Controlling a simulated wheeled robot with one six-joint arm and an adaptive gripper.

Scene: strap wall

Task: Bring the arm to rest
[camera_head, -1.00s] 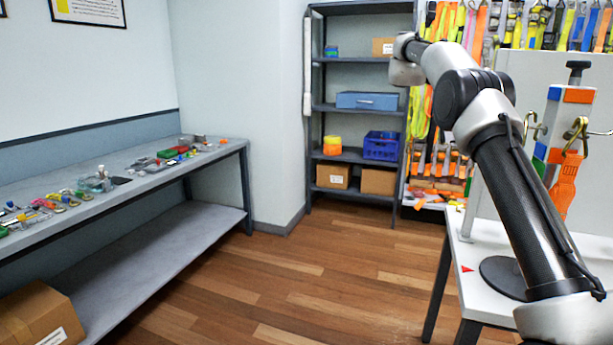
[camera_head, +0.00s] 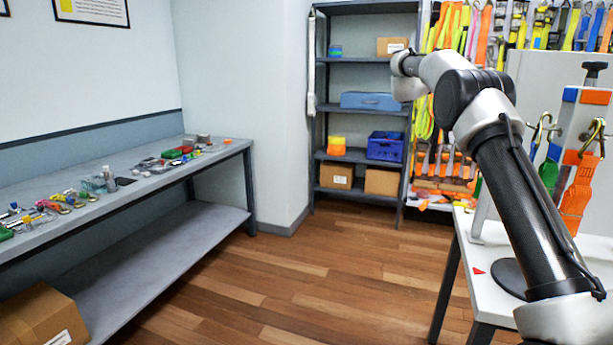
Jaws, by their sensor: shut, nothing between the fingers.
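My arm (camera_head: 515,180) rises from the lower right of the head view and bends at a dark elbow joint. Its upper link runs left and ends at a grey wrist part (camera_head: 407,75) in front of the shelf rack. My gripper's fingers do not show; they are hidden or out of the frame. The arm stands in front of the white table at the right, and I see nothing carried by it.
A white table (camera_head: 480,250) with a strap stand stands at right; an orange strap (camera_head: 577,200) and a green one hang from hooks there. A workbench (camera_head: 140,195) with small hardware runs along the left wall. A shelf rack (camera_head: 365,107) stands behind. The wooden floor between is clear.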

